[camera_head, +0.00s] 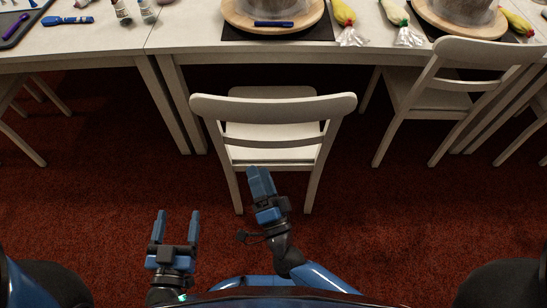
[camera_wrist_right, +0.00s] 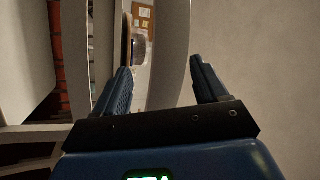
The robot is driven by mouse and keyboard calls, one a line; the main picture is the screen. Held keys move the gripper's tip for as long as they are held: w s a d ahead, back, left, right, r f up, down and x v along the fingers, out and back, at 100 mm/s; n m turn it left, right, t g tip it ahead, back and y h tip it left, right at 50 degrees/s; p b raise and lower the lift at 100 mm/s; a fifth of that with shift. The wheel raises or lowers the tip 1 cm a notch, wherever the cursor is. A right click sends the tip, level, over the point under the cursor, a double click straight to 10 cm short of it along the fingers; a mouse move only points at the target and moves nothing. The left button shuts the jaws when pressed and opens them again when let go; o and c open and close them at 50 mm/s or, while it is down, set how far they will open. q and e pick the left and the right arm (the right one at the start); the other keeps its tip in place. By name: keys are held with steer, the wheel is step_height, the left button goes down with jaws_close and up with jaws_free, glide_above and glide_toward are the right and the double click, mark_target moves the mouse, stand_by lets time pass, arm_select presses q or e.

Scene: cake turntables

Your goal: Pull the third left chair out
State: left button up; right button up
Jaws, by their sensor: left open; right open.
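A pale chair (camera_head: 272,107) stands in the middle of the head view, its backrest toward me and its seat partly under the table. My right gripper (camera_head: 260,172) is open and shows just in front of this chair, overlapping its lower seat edge. In the right wrist view, a pale curved bar (camera_wrist_right: 172,60), apparently the chair's backrest, lies between the lines of the two open fingers (camera_wrist_right: 165,80). I cannot tell whether they touch it. My left gripper (camera_head: 177,214) is open and empty over the carpet, left of the chair.
A long pale table (camera_head: 190,25) runs across the top, carrying cake turntables (camera_head: 273,22) and piping bags. Another chair (camera_head: 440,92) stands at right, and one is partly visible at the left edge (camera_head: 12,105). Red carpet (camera_head: 110,170) is clear around the middle chair.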

step_height(320, 180, down, 6)
steer(key=w+r+m+h, duration=0.1)
steer(key=m+h, duration=0.3)
steer(key=m, duration=0.1)
steer(key=m+g+h, duration=0.2)
steer(key=m+h, duration=0.1)
steer(key=m, duration=0.1)
glide_toward(274, 145)
steer(key=w+b, duration=0.1)
steer(key=w, duration=0.3)
steer(key=w+b, duration=0.1)
steer(key=w, duration=0.4)
steer(key=shift+w+a+r+b, duration=0.15)
steer(key=shift+w+r+b, duration=0.1)
steer(key=shift+b, duration=0.1)
arm_select(q)
steer(key=shift+s+f, duration=0.25)
steer(key=shift+f, duration=0.65)
steer(key=shift+s+f, duration=0.2)
steer(key=shift+f, duration=0.7)
arm_select(e)
steer(key=shift+w, duration=0.85)
steer(key=shift+c, duration=0.3)
jaws_close()
